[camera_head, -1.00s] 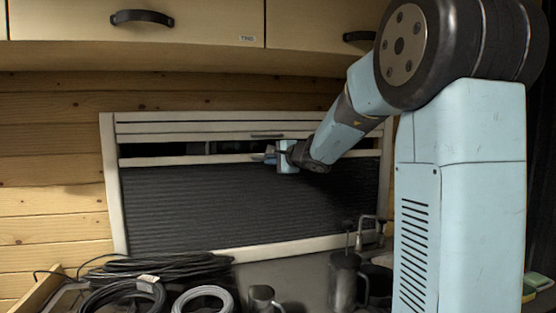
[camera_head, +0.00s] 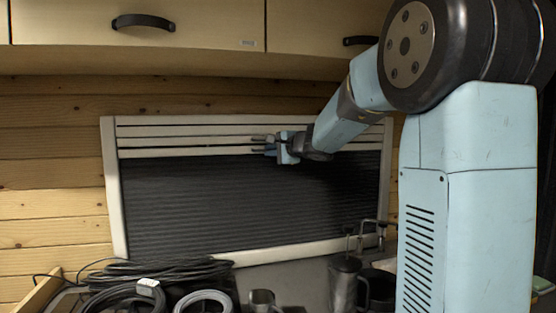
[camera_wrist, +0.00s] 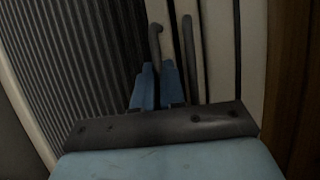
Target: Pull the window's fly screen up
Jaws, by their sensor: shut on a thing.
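The fly screen (camera_head: 200,195) is a dark pleated sheet filling most of the window frame (camera_head: 112,185). Its pale top bar (camera_head: 180,153) sits close under the pale slats (camera_head: 180,131) at the top of the window.
Cupboards with dark handles (camera_head: 143,21) hang above the window.

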